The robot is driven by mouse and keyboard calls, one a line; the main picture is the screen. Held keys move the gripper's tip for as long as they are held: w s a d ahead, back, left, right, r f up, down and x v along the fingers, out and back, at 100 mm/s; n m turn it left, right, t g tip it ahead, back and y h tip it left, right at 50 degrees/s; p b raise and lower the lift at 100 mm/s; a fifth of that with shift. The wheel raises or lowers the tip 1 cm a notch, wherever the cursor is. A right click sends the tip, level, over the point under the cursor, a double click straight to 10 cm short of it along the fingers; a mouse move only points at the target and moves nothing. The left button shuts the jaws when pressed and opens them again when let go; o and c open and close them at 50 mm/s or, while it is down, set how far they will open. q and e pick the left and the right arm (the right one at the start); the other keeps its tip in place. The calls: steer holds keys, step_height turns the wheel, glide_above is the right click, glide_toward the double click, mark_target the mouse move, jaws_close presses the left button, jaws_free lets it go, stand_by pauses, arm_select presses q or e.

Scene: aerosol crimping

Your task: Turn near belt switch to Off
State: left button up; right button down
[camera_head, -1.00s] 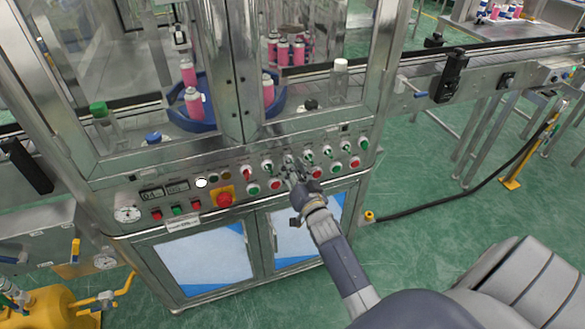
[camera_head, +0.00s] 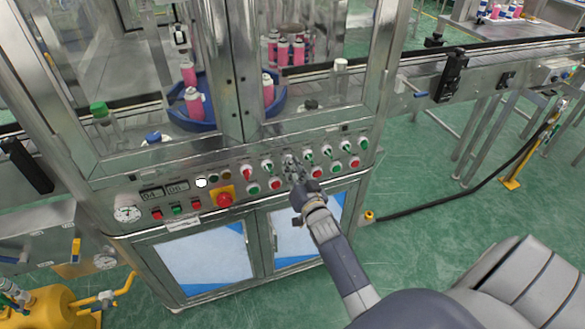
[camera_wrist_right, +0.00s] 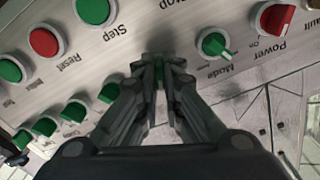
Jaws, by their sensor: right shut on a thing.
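My right gripper (camera_head: 296,172) is at the control panel (camera_head: 205,165) of the machine. In the right wrist view its fingertips (camera_wrist_right: 161,66) are closed around a green rotary switch (camera_wrist_right: 159,72) that stands between the Mode switch and another green switch. The fingers hide most of this switch, and its label and pointer direction cannot be read. The Mode switch (camera_wrist_right: 215,45) and the red Power switch (camera_wrist_right: 273,17) are right of the fingers in that view. More green switches (camera_wrist_right: 107,93) run to the left. My left gripper is not in view.
Push buttons (camera_head: 275,184) lie just below the switch row. A red emergency stop (camera_head: 224,199) on a yellow plate is to the left. Glass doors (camera_head: 300,95) stand above the panel, and a conveyor (camera_head: 480,60) extends to the right.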

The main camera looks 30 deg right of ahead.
steer(key=n, duration=1)
steer(key=shift+f, duration=0.1)
steer(key=shift+n, duration=0.5)
steer(key=c, duration=1.7)
jaws_free()
steer(key=shift+a, duration=0.1)
steer(key=v, duration=1.2)
